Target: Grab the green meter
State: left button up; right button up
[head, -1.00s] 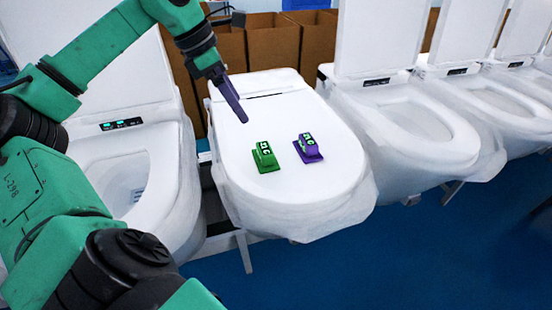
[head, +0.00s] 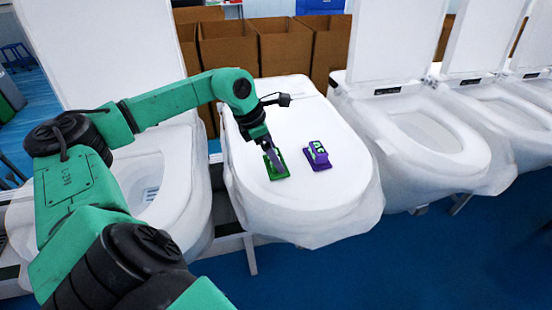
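The green meter (head: 277,168) lies on the closed white toilet lid (head: 330,199) in the middle of the head view. My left gripper (head: 274,160) points down at it, and its fingers overlap the meter and hide part of it. I cannot tell whether the fingers touch the meter or how far apart they are. A purple meter (head: 318,157) with green markings lies to the right on the same lid, apart from the gripper. My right gripper is not in view.
An open toilet (head: 158,190) stands to the left, partly behind my arm. More open toilets (head: 430,135) stand in a row to the right. Brown cardboard boxes (head: 280,50) stand behind. The lid's front part is bare.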

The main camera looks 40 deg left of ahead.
pick_arm(q)
jog(key=shift+r, duration=0.1)
jog(key=c, duration=1.3)
jog(key=shift+r, duration=0.1)
